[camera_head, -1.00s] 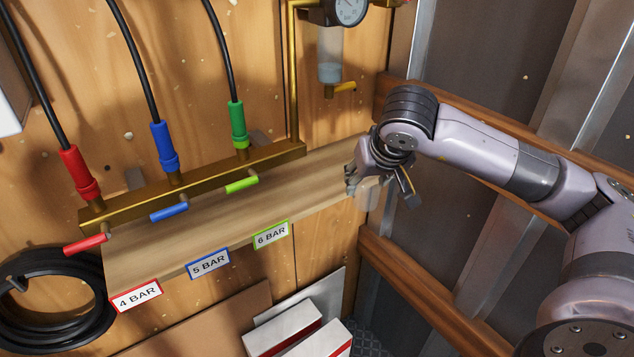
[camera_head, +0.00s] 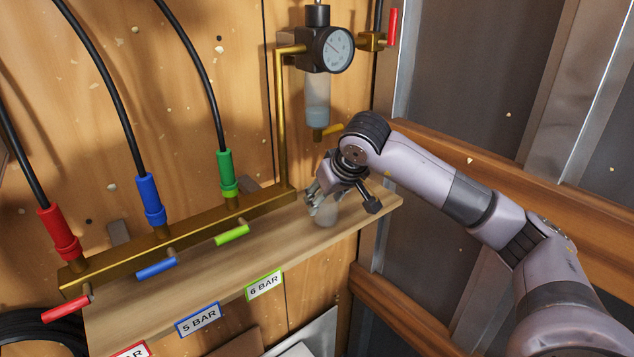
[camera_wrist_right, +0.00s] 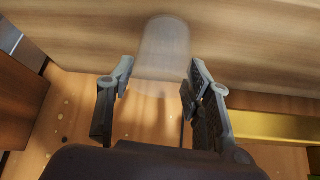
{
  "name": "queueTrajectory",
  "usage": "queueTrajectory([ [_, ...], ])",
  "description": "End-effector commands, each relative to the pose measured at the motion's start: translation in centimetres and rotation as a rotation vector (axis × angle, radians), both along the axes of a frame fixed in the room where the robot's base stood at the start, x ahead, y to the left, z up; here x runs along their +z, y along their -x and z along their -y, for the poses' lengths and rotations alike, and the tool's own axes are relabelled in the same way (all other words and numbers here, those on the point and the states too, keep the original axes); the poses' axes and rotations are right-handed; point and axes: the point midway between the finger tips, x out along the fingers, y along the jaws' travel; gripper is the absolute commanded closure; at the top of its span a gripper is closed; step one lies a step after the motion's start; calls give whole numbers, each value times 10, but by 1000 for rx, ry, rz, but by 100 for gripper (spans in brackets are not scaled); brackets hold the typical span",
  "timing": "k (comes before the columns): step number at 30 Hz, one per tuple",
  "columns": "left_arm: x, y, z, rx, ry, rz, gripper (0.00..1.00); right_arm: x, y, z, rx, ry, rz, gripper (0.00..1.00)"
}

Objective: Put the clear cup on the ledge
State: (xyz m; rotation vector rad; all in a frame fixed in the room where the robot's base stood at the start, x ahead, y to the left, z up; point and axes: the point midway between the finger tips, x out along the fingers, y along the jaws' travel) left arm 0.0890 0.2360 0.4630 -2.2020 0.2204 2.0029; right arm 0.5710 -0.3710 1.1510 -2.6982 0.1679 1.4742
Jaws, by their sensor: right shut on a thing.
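The clear cup (camera_head: 325,216) is a small see-through cup below my right gripper (camera_head: 330,199), over the right part of the wooden ledge (camera_head: 200,263). In the right wrist view the cup (camera_wrist_right: 163,48) is between the two fingers of my right gripper (camera_wrist_right: 157,88), which is shut on it. The ledge (camera_wrist_right: 260,45) fills the top of that view behind the cup. The cup looks upright; whether its base touches the ledge I cannot tell. My left gripper is not in view.
A brass manifold (camera_head: 115,256) with red, blue and green valves runs along the ledge's left and back. The ledge has bare wood right of the green handle (camera_head: 232,235).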

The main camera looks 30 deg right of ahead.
Motion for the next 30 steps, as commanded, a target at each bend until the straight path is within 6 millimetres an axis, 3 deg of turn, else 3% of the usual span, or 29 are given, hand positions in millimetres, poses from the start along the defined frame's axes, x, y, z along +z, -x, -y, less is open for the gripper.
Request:
queueTrajectory([
  [5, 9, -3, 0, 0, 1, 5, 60, 2, -16, 1, -1, -1, -2, 72],
  [10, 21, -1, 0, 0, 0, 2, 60, 2, -46, 4, -1, -3, -2, 72],
  [14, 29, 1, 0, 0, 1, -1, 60, -5, -44, 5, 0, 1, -4, 72],
  [26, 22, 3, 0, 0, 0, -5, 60, -12, -44, 6, -1, 1, -1, 72],
  [27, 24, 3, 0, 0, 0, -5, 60, -10, -44, 6, -1, 1, 0, 52],
  [30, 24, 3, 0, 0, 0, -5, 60, -10, -44, 5, -1, 1, -1, 45],
])
